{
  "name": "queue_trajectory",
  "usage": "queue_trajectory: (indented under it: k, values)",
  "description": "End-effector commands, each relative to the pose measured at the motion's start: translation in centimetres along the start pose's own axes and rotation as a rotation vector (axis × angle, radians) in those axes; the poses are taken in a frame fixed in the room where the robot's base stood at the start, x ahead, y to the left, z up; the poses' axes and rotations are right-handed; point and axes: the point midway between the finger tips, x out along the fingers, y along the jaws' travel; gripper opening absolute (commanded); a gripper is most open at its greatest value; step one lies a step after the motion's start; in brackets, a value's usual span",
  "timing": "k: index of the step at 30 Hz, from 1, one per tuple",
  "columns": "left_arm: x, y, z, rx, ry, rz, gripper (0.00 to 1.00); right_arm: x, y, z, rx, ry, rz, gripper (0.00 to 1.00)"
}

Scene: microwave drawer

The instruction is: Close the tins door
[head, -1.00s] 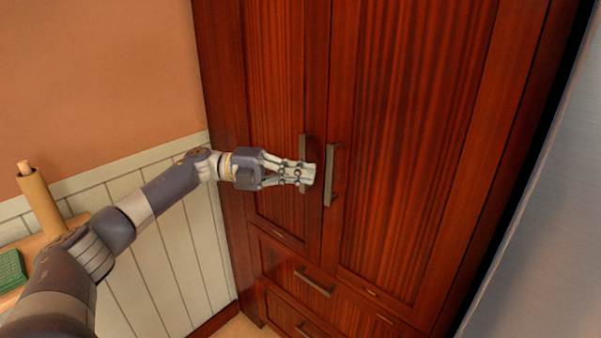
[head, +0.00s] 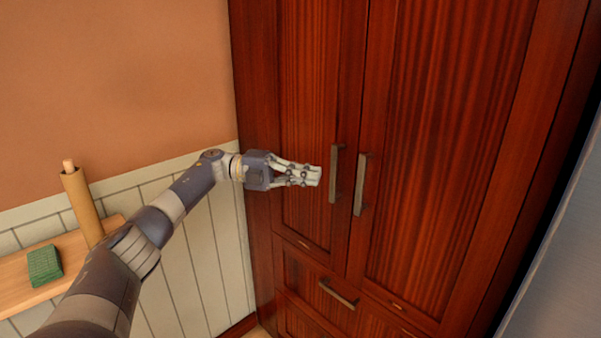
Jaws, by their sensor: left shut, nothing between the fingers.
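A tall red-brown wooden cabinet has a left door (head: 303,100) and a wider right door (head: 437,130). Both doors look flush with the front. Each has an upright metal handle, the left handle (head: 335,174) and the right handle (head: 360,184), close together at the middle seam. No label shows which door is the tins door. My left gripper (head: 318,176) is shut and empty in front of the left door, just left of its handle. I cannot tell whether it touches the door. My right gripper is out of view.
Drawers with metal handles, the upper one (head: 338,294) among them, lie below the doors. A wooden counter (head: 15,272) at the left holds a paper roll (head: 82,205) and a green sponge (head: 44,265). A grey panel (head: 560,260) stands at the right.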

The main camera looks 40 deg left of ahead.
Motion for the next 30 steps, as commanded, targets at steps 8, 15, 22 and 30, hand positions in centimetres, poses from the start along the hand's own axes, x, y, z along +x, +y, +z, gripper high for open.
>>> queue_trajectory:
  k: [8,15,22,30]
  values:
    - [-1.4,0.1,2.0,0.002,-0.002,-0.003,0.0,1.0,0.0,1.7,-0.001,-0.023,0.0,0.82]
    - [-2.1,0.1,2.8,0.001,0.0,-0.002,0.0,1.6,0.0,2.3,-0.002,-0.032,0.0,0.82]
    - [-2.3,0.0,3.0,-0.001,0.003,-0.001,0.0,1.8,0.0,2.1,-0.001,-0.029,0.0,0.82]
    - [-2.4,0.0,3.0,-0.002,0.002,0.0,0.0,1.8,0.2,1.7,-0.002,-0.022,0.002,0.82]
